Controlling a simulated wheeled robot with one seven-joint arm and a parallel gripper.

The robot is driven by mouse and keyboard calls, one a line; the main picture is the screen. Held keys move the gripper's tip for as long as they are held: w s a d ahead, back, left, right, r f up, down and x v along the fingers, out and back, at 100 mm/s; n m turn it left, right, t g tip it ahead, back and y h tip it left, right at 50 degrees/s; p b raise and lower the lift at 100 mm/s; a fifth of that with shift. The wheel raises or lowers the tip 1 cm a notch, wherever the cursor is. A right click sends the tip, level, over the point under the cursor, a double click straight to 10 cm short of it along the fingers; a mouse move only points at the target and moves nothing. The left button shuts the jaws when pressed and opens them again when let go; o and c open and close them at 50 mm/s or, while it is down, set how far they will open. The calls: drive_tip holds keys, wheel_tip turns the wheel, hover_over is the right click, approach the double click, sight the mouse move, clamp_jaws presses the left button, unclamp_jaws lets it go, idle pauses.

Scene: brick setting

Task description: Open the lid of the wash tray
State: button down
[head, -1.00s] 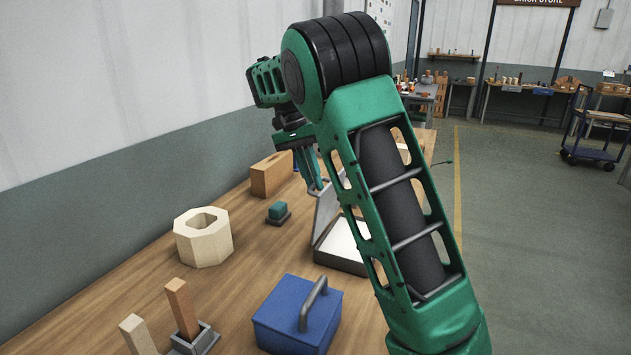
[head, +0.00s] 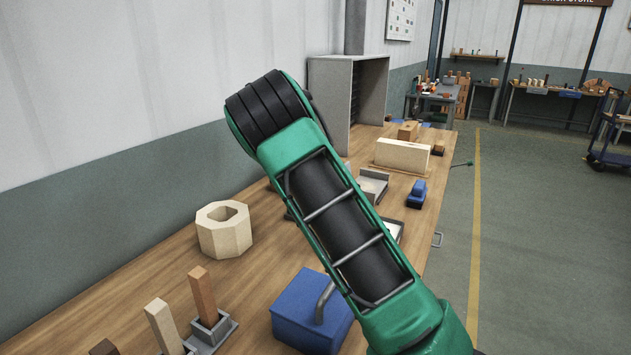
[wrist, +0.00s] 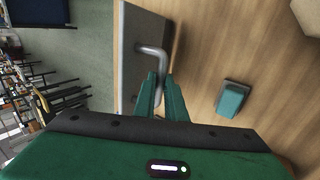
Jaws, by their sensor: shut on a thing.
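The wash tray (head: 393,230) is mostly hidden behind my arm in the head view; only a pale strip with a grey rim shows at its right side. In the wrist view its lid is a dark grey panel (wrist: 132,35) with a bent silver handle (wrist: 153,50). My gripper (wrist: 160,84) has its green fingers closed on the lower part of this handle. The lid's angle is hard to tell from the wrist view, and the hinge is hidden. My gripper is hidden behind the arm in the head view.
A teal block (wrist: 232,98) on a grey base lies on the bench right of the gripper. A blue box (head: 300,310) and an octagonal cream block (head: 223,235) stand nearer. A grey cabinet (head: 330,95) and a long cream block (head: 403,155) stand farther back.

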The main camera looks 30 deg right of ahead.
drive_tip(key=shift+w+a, duration=0.15)
drive_tip(key=shift+w, duration=0.2)
idle(0.3)
drive_tip(key=c, duration=1.9)
unclamp_jaws()
drive_tip(key=shift+o, duration=0.4)
